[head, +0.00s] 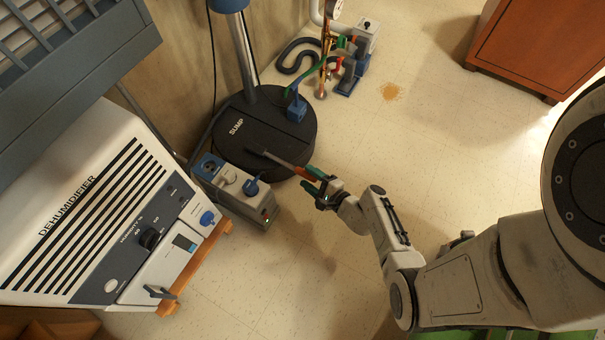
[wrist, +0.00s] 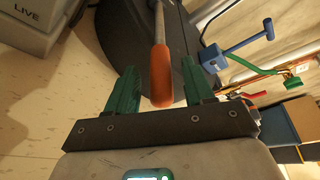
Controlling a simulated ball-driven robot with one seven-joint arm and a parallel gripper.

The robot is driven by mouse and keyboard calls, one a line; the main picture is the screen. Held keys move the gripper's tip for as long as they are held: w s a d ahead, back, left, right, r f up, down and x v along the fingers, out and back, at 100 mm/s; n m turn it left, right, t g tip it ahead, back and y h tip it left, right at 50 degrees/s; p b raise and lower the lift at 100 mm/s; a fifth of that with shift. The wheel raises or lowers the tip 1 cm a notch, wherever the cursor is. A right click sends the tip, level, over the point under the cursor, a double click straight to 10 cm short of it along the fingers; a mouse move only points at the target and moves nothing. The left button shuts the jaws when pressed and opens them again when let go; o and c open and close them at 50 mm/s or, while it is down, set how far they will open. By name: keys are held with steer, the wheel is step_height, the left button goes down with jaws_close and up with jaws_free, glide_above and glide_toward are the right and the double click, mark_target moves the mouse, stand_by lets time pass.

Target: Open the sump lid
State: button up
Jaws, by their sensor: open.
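The sump lid (head: 237,127) is a round, dark disc marked SUMP on the floor against the wall, and it looks flat and closed. Part of its dark surface shows in the wrist view (wrist: 118,25). A metal bar with an orange grip (head: 301,173) reaches out from over the lid's near side toward me. My gripper (head: 312,180) is open at the grip's near end. In the wrist view the orange grip (wrist: 161,78) lies between the two green fingers of my gripper (wrist: 160,68), with gaps on both sides. Whether the bar is fixed to the lid cannot be told.
A blue handle (head: 296,109) stands at the lid's right edge, and a pipe (head: 243,50) rises behind. A grey socket box (head: 240,190) and the dehumidifier (head: 100,210) are left. Valves and a hose (head: 350,65) stand behind right. The floor at right is mostly clear.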

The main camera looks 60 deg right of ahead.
mark_target(303, 173)
steer(key=shift+b+x, duration=0.4)
steer(key=shift+x, duration=1.25)
steer(key=shift+c, duration=0.4)
jaws_close()
